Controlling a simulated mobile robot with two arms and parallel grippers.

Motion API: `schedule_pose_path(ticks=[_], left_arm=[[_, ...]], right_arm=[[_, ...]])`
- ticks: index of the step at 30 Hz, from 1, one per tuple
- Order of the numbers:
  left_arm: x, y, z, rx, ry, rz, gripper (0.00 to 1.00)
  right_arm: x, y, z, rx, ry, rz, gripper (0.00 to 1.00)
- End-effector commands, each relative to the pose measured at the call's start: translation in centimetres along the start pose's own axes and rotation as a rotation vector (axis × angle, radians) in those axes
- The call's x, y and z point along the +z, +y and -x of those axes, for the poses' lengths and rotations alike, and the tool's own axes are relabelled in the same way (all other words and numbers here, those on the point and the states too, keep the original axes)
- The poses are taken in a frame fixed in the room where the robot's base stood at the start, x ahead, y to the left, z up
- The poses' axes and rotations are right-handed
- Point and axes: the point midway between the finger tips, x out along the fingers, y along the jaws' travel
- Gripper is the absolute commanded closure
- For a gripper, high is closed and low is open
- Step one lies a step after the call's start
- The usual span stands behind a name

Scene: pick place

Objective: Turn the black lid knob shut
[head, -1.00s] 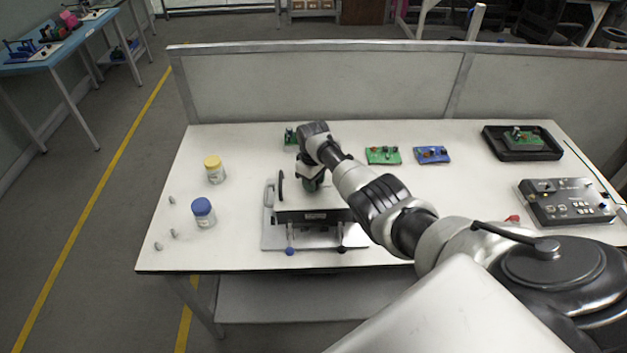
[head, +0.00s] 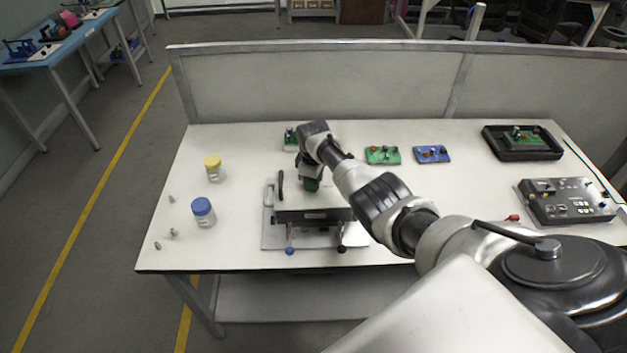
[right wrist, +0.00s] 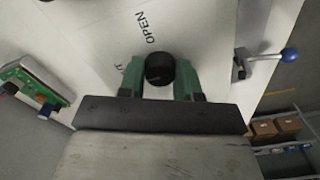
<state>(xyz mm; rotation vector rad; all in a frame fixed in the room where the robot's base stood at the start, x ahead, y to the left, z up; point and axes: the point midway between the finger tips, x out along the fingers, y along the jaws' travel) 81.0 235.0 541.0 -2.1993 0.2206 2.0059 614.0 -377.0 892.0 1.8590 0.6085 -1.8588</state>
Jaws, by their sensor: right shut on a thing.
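The black lid knob (right wrist: 160,69) shows in the right wrist view, between the green fingers of my right gripper (right wrist: 161,76). The right gripper is shut on it. The knob sits on a white lid (right wrist: 105,45) with the word OPEN printed beside it; a second printed mark is partly covered by a finger. In the head view my right gripper (head: 311,184) points down onto the box-like fixture (head: 315,216) at the table's front middle, and the knob is hidden there. My left gripper is not in view.
A blue-capped jar (head: 203,212) and a yellow-capped jar (head: 214,168) stand left of the fixture. Green (head: 382,155) and blue (head: 432,154) circuit boards lie behind. A black tray (head: 522,143) and a control box (head: 566,201) stand at right. A blue-ended lever (right wrist: 289,54) juts from the fixture.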

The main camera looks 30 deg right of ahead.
Motion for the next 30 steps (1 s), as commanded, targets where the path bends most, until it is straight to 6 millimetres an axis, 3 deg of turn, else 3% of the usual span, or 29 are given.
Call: schedule_pose_path(ticks=[2,3,7,19,30], left_arm=[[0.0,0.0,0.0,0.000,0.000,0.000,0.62],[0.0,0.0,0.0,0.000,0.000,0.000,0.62],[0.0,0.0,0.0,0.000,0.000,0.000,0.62],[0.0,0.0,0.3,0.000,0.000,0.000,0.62],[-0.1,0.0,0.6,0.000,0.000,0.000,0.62]], right_arm=[[0.0,0.0,0.0,0.000,0.000,0.001,0.90],[0.0,0.0,0.0,0.000,0.000,0.001,0.60],[0.0,0.0,0.0,0.000,0.000,0.000,0.41],[0.0,0.1,0.9,0.001,0.001,-0.001,0.41],[-0.1,0.1,7.5,0.004,0.003,0.000,0.41]])
